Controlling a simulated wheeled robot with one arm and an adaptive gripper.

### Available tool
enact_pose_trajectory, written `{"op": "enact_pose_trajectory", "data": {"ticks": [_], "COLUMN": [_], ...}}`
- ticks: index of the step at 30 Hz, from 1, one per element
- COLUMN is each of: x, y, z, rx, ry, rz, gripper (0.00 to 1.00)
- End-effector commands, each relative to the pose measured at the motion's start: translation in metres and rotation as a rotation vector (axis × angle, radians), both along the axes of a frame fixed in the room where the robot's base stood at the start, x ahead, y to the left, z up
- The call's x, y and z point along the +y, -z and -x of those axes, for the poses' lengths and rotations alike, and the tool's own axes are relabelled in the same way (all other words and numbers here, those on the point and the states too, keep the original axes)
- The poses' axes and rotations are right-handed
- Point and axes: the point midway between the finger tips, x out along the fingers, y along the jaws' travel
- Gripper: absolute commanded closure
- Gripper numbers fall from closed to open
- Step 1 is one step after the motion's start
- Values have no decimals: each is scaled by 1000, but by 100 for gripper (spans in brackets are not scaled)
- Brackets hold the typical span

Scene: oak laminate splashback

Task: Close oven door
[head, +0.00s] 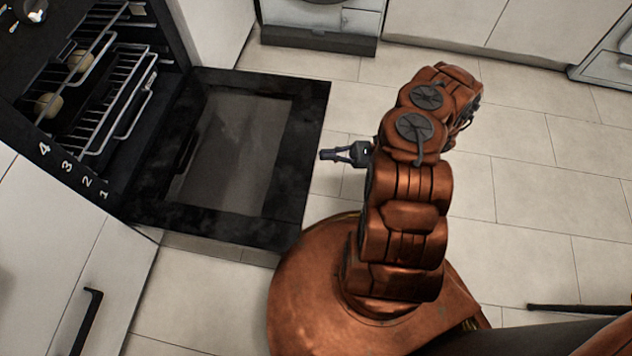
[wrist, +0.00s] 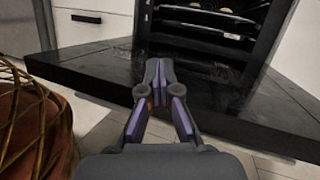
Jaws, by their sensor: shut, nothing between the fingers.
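The oven door (head: 310,150) is black with a glass window and hangs open, lying about flat in front of the oven (head: 78,150). In the wrist view the door (wrist: 90,72) spans the picture from left to right, with its front edge near me. My gripper (head: 326,154) is shut and empty, just right of the door's outer edge in the head view. In the wrist view its fingertips (wrist: 158,66) overlap the door edge in the picture; I cannot tell whether they touch it. The door's handle is not clearly visible.
Wire racks (head: 120,95) with some round food items (head: 48,104) are inside the oven. A white cabinet with a black handle (head: 88,318) stands at the lower left. White cabinets (head: 450,22) line the back. Tiled floor (head: 540,150) to the right is mostly clear.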

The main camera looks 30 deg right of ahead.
Motion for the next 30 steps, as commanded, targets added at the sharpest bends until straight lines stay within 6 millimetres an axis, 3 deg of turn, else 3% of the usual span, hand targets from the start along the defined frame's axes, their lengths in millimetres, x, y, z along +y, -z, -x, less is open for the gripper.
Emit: {"op": "enact_pose_trajectory", "data": {"ticks": [1,3,9,12,20,30], "x": [-7,-14,-32,-37,-39,-9], "y": [30,57,120,141,158,149], "z": [6,14,38,49,58,34], "rx": [24,54,120,144,168,165], "ry": [38,86,208,249,288,290], "rz": [-13,-31,-65,-76,-87,-88], "gripper": [100,100,100,100,100,100]}}
